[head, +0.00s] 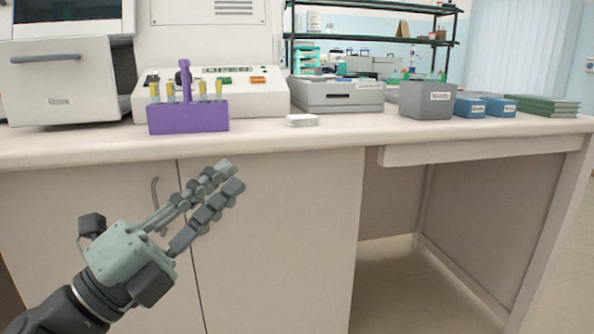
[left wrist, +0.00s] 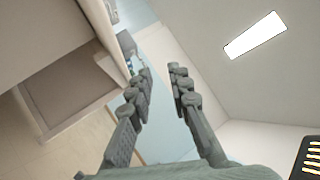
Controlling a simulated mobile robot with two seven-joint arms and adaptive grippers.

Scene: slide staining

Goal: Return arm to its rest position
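My left gripper (head: 230,178) is in front of the bench's cabinet doors in the head view, below the bench top, its fingers pointing up and right. In the left wrist view the gripper's two fingers (left wrist: 162,73) stand apart with a gap between their tips and nothing held between them. The gripper touches nothing that I can see. My right gripper is in neither view.
The bench top (head: 330,131) carries a purple rack (head: 188,118) of tubes, a small white stack (head: 301,120), a grey box (head: 427,100) and blue boxes (head: 485,107). The bench front (head: 270,240) is behind my gripper. An open knee space (head: 400,210) lies to the right.

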